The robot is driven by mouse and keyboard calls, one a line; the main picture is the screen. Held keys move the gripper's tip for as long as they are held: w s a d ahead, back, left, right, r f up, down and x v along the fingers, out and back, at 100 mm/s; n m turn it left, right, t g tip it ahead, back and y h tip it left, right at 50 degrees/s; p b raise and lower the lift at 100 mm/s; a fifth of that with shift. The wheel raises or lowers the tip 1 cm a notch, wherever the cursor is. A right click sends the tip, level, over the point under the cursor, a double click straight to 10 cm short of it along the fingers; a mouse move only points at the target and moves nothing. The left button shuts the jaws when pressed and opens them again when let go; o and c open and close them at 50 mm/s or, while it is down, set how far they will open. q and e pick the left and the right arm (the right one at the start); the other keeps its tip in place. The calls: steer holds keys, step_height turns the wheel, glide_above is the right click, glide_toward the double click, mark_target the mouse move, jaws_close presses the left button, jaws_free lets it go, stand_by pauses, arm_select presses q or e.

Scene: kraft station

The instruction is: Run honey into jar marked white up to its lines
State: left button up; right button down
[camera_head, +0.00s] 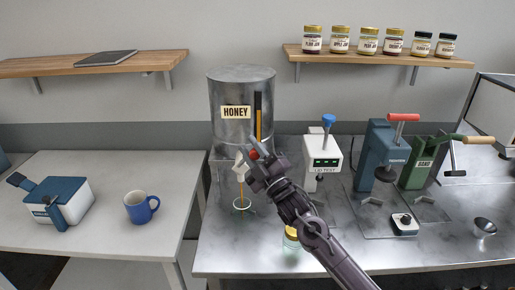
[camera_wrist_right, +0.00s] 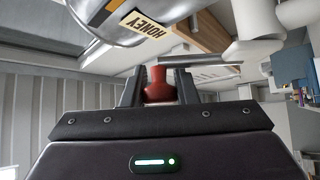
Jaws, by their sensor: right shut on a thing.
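The steel honey tank (camera_head: 228,135) stands at the back of the steel bench with a HONEY label and a dark sight strip with an amber lower part. Its pale spout (camera_head: 239,167) points down at the front. A thin amber line hangs from the spout to a small pale ring (camera_head: 242,208) on the bench; I cannot tell whether the ring is a jar's rim. My right gripper (camera_head: 255,155) is shut on the red tap knob (camera_wrist_right: 158,84), beside the spout. A small glass jar with yellow at its top (camera_head: 291,238) stands partly behind my right arm; no white mark or fill lines are readable.
A lid-test stand (camera_head: 324,160), a blue press (camera_head: 378,150) and a green press (camera_head: 420,165) stand right of the tank. A small metal bowl (camera_head: 484,227) is at right. A blue mug (camera_head: 140,207) and a blue-white device (camera_head: 62,203) are on the left table. Shelf jars (camera_head: 367,42) stand above.

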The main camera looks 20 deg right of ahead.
steer(key=shift+w+a+r+n+g+y+p, duration=0.1)
steer(key=shift+a+r+n+g+y+p, duration=0.15)
steer(key=shift+n, duration=0.2)
steer(key=shift+w+a+r+n+g+y+p, duration=0.1)
steer(key=shift+a+n+g+y+p, duration=0.05)
steer(key=shift+a+n+g, duration=0.25)
steer(key=shift+a+n, duration=0.15)
steer(key=shift+n, duration=0.3)
steer(key=shift+g, duration=0.35)
steer(key=c, duration=1.1)
jaws_free()
steer(key=shift+a, duration=0.1)
steer(key=shift+c, duration=0.2)
steer(key=b+v, duration=0.3)
steer(key=v, duration=0.3)
steer(key=shift+s+f, duration=0.3)
steer(key=shift+s+d, duration=0.35)
steer(key=shift+s, duration=0.15)
